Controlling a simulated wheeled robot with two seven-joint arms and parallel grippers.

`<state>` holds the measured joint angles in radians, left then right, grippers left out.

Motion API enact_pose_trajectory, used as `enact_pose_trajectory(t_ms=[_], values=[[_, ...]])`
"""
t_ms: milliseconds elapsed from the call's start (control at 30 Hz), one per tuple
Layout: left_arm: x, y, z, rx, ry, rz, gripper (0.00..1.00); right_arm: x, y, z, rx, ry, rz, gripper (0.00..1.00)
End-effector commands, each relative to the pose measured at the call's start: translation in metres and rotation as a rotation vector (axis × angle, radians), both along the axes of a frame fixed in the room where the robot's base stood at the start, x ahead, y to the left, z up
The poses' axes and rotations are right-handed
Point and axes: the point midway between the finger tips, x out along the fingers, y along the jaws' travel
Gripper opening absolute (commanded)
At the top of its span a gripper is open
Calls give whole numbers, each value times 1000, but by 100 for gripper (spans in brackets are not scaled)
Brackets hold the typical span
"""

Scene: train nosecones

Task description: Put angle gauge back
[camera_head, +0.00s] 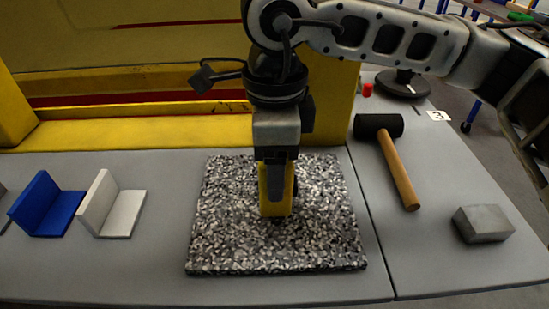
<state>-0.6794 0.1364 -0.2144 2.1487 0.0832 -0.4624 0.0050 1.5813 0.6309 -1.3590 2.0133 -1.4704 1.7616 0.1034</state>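My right gripper (276,185) comes in from the right and points down over the speckled granite plate (225,245). It is shut on a yellow piece (289,200), probably an angle gauge; the gripper hides part of its shape. Its lower end is at or just above the plate; I cannot tell whether it touches. A blue angle gauge (45,207) and a white angle gauge (110,208) stand side by side on the grey table, left of the plate. My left gripper is not in view.
A black-headed mallet (400,180) with a wooden handle and a grey metal block (483,223) lie to the right. A yellow structure (130,135) runs along the back. A black round base (402,84) and a small red item (367,90) are at the back right. Table between white gauge and plate is clear.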

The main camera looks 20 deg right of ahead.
Motion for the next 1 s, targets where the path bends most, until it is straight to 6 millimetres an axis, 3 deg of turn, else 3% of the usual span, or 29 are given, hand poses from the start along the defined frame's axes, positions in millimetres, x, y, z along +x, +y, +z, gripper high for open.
enact_pose_trajectory(t_ms=[200,233,300,700,1000], values=[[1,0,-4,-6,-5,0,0,0,0,-5,0,0,0,27],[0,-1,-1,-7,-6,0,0,0,0,-3,-1,0,0,70],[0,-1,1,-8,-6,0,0,0,0,-3,-1,0,0,83],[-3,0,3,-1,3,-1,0,0,1,6,1,-1,0,83],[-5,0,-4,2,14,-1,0,0,1,67,2,-4,2,83]])
